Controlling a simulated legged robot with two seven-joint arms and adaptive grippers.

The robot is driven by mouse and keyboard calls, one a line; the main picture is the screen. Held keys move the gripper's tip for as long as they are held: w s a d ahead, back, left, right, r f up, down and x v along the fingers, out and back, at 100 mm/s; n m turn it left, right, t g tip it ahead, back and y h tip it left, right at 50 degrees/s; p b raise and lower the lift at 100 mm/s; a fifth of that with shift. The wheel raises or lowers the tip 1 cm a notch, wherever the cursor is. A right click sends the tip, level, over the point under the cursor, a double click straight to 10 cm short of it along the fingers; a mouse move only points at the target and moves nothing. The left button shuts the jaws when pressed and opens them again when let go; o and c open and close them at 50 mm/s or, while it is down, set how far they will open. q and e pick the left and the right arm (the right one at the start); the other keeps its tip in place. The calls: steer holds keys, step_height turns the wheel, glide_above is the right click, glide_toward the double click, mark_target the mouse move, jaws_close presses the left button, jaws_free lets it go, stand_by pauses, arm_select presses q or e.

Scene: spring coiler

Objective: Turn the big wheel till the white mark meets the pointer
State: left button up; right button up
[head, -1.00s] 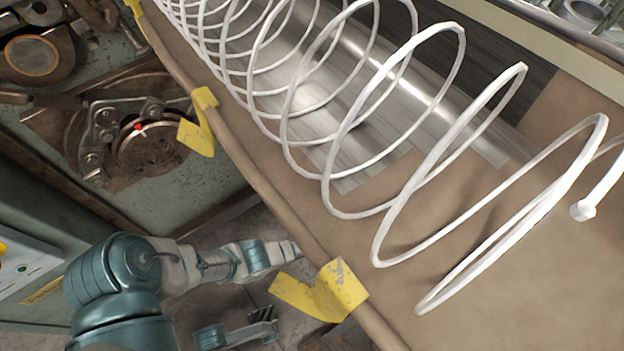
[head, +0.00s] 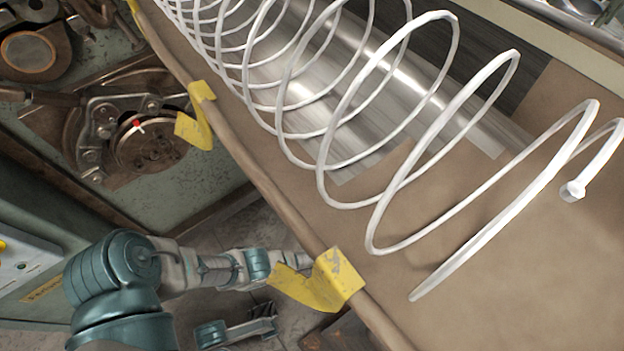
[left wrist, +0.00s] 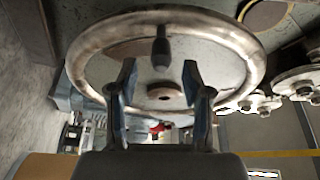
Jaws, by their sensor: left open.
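The big wheel (left wrist: 95,50), a worn metal rim with a central hub (left wrist: 165,95), fills the upper left wrist view. A dark handle (left wrist: 161,48) stands out from it. My left gripper (left wrist: 159,66) is open, its fingers either side of the lower end of the handle, with visible gaps. In the head view, a round metal disc (head: 155,150) bears a short white mark (head: 140,129), close below a red pointer tip (head: 136,122). I cannot tell whether they line up exactly. My left arm comes in from the left; its far end is hidden behind a yellow bracket.
A large white coil spring (head: 375,215) lies over a metal roller and brown surface at right. A brown rail (head: 265,190) with yellow brackets (head: 335,280) runs along its edge. A panel with buttons (head: 25,265) is at left.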

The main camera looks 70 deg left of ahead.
arm_select(q)
steer(key=v, duration=0.6)
steer(key=shift+a, duration=0.1)
stand_by(0.3)
